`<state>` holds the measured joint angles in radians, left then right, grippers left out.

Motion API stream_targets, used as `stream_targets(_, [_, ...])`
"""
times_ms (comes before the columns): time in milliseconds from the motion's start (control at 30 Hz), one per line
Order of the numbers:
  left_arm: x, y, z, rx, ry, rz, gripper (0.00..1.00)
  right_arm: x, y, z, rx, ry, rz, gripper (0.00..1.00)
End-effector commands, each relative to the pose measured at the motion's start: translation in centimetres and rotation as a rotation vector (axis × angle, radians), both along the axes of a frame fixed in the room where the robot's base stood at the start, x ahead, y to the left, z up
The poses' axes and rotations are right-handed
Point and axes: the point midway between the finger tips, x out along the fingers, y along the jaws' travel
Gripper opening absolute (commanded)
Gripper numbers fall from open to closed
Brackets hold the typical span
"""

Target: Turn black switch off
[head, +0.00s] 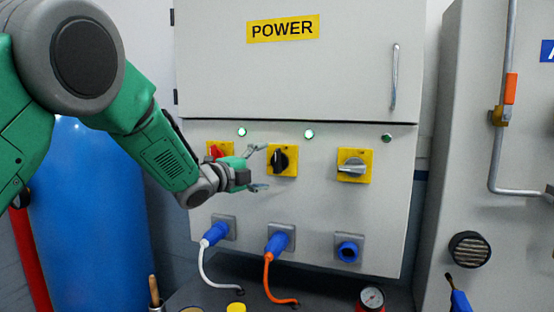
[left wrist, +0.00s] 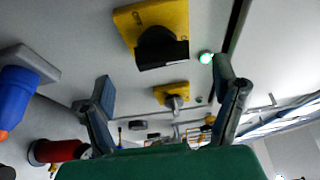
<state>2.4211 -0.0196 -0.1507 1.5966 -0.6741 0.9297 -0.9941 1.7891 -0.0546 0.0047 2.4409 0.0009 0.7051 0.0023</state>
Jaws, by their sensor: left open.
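The black switch (head: 280,160) is a knob on a yellow plate, the middle of three on the grey power cabinet. It also shows in the left wrist view (left wrist: 162,46), beyond and above the fingers. My left gripper (head: 259,168) is open and empty, just left of the black switch in the head view. Its fingers are spread above and below the knob's height. I see no clear contact with the knob. The fingers also show spread in the left wrist view (left wrist: 165,85). My right gripper is not in view.
A red switch (head: 216,150), partly behind my left gripper, and a grey switch (head: 354,166) flank the black one. Green lamps (head: 309,134) sit above. Blue plugs with a white and an orange cable (head: 268,275) hang below. A blue cylinder (head: 90,220) stands left.

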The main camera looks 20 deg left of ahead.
Motion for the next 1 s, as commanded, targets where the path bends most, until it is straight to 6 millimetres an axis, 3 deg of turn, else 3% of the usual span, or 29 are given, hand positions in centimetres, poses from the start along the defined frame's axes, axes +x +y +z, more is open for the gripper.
stream_targets(100, [2.1, -1.0, 0.2, 0.0, -0.001, -0.001, 0.81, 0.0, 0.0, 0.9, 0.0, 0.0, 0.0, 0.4])
stream_targets(300, [4.4, -2.0, 0.1, 0.0, 0.0, 0.0, 0.81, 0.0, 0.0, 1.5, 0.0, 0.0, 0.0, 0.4])
stream_targets(700, [5.1, -2.3, 0.0, -0.001, 0.0, 0.0, 0.81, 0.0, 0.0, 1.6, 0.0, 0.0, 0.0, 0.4])
stream_targets(733, [5.1, -2.3, 0.0, -0.001, 0.0, 0.0, 0.78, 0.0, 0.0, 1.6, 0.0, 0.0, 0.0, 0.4])
stream_targets(867, [5.1, -2.3, 0.0, -0.001, 0.0, 0.0, 0.32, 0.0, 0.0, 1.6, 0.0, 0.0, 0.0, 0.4])
stream_targets(1000, [5.1, -2.3, -0.1, 0.0, 0.001, 0.0, 0.31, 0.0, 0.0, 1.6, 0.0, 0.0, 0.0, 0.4])
